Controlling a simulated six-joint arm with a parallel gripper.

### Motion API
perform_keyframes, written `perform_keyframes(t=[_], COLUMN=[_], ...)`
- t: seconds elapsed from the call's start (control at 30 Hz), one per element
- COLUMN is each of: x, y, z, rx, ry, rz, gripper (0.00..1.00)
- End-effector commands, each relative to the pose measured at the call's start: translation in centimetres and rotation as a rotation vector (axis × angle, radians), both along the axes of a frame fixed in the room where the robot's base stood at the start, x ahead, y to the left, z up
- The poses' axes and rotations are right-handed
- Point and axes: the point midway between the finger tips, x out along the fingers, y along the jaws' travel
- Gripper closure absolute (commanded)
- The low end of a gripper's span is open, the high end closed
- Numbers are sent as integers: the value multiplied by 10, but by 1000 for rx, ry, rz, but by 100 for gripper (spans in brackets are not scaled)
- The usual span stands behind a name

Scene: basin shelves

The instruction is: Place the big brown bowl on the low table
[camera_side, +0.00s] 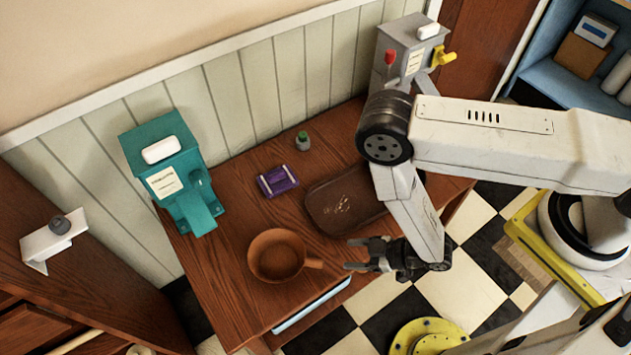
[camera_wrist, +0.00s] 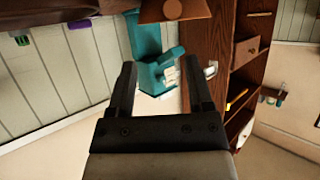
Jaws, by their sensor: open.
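A big brown bowl (camera_side: 276,262) with a short handle stands upright near the front of a brown wooden table (camera_side: 215,290), which appears to be the low table. Its handle points right, towards my gripper. In the wrist view the bowl (camera_wrist: 175,10) shows at the top edge, partly cut off. My gripper (camera_side: 352,254) is open and empty, a short way right of the handle and apart from it. In the wrist view both fingers of my gripper (camera_wrist: 160,72) are spread with nothing between them.
A teal dispenser (camera_side: 165,155) stands at the table's back left and a grey one (camera_side: 405,55) at its back right. A dark brown tray (camera_side: 340,220), a purple box (camera_side: 278,181) and a small green-capped jar (camera_side: 303,141) are behind the gripper. The table's front left is clear.

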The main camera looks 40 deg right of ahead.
Motion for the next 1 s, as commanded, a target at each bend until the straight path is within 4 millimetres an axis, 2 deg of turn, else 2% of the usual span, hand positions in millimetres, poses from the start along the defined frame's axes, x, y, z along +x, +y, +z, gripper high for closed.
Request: perform_keyframes(t=[0.23,0.5,0.73,1.0], x=[49,93,117,129], y=[-1,-19,-44,-82], z=[28,67,105,152], rx=[-69,-148,-205,-257], ry=[69,171,266,386], rz=[-83,-184,-274,-379], gripper=[34,34,34,34])
